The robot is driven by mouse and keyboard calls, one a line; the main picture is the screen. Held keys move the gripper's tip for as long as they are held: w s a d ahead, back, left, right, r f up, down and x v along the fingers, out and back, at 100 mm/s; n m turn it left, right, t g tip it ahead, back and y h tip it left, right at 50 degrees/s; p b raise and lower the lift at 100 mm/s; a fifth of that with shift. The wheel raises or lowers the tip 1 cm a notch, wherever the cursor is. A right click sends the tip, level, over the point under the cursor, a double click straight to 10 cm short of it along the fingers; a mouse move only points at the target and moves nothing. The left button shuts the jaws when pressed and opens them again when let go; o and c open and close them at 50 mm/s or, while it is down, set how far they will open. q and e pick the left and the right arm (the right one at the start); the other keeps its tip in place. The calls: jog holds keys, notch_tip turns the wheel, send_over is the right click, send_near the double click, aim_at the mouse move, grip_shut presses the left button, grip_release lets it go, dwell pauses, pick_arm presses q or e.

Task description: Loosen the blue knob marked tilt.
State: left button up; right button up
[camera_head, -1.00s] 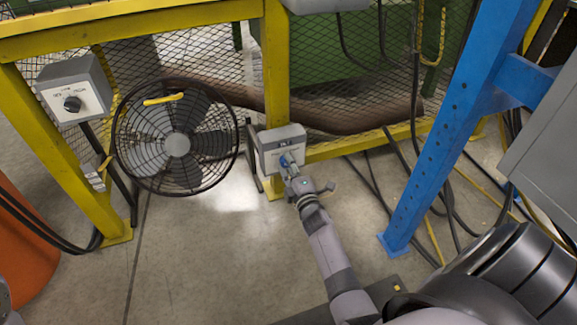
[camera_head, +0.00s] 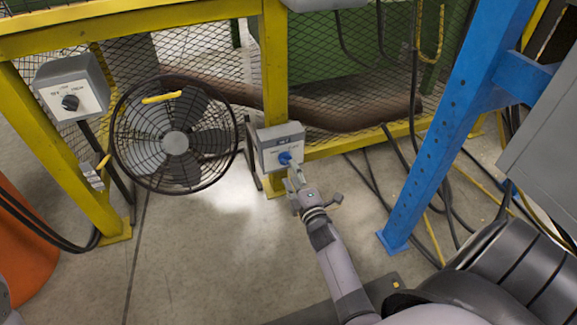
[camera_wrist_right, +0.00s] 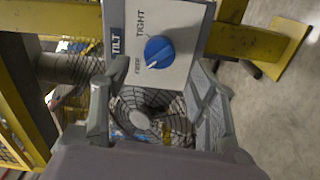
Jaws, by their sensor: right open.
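The blue knob (camera_head: 285,158) sits on the front of a grey box (camera_head: 268,150) fixed to a yellow post. In the right wrist view the blue knob (camera_wrist_right: 159,51) has a white pointer line, with the labels TILT, TIGHT and FREE on the panel (camera_wrist_right: 190,20) around it. The pointer is toward the FREE side. My right gripper (camera_head: 294,176) is just below and in front of the knob. In the right wrist view its fingers (camera_wrist_right: 150,85) are spread wide with nothing between them, and the knob is beyond them, apart. My left gripper does not show.
A round caged fan (camera_head: 175,143) stands left of the box. Another grey box with a black knob (camera_head: 70,102) is on the left yellow post. A blue upright (camera_head: 425,145) stands to the right. Cables lie on the floor, and the floor below the fan is clear.

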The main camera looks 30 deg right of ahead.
jog(key=v, duration=0.6)
jog(key=shift+s, duration=0.35)
jog(key=shift+a, duration=0.15)
